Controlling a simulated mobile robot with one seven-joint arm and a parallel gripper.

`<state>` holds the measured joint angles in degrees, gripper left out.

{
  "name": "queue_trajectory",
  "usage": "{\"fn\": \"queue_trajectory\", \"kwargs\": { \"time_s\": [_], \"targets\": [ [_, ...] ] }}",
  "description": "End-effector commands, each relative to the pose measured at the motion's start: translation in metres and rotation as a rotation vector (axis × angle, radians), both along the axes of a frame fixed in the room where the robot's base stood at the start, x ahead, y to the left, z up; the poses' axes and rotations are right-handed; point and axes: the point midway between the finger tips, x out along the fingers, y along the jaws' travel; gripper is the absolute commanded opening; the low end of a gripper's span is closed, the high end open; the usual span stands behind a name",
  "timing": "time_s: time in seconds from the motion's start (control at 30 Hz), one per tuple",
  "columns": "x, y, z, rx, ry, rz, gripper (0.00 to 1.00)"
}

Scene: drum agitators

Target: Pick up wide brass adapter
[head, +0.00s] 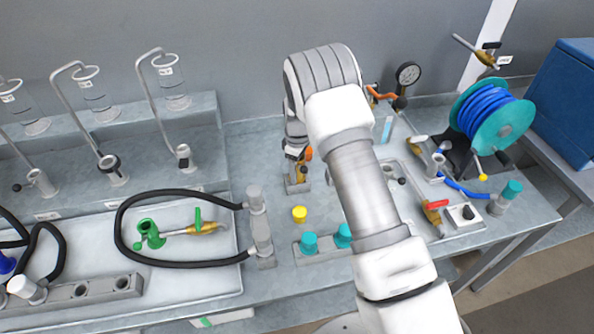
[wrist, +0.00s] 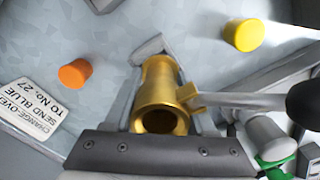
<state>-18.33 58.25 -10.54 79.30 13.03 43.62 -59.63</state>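The brass adapter (wrist: 157,92) is in the middle of the wrist view, its wide open mouth facing the camera. A small brass lug sticks out on its right side, beside a grey rod with a black knob. My gripper (wrist: 165,108) is around the adapter, with grey finger parts on both sides of it. I cannot tell whether the fingers press on it or stand slightly apart. In the head view my gripper (head: 298,160) is low over a small grey block at the back of the bench, largely hidden by my arm.
A yellow cap (head: 300,214) stands in front of the block, and teal caps (head: 309,241) sit on a grey rack nearer. In the wrist view an orange cap (wrist: 75,74) and a printed label (wrist: 30,110) lie left. A blue hose reel (head: 492,112) stands at the right.

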Motion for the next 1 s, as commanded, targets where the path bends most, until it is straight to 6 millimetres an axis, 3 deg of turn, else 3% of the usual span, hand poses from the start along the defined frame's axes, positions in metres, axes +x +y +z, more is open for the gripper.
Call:
{"fn": "queue_trajectory", "kwargs": {
  "time_s": [0.03,0.2,0.63,1.0],
  "targets": [
    [0.000,0.000,0.000,0.000,0.000,0.000,0.32],
    [0.000,0.000,0.000,0.000,0.000,0.000,0.01],
    [0.001,0.000,0.008,0.001,-0.003,0.000,0.00],
    [0.001,0.000,0.076,0.001,-0.004,0.000,0.00]
  ]
}}
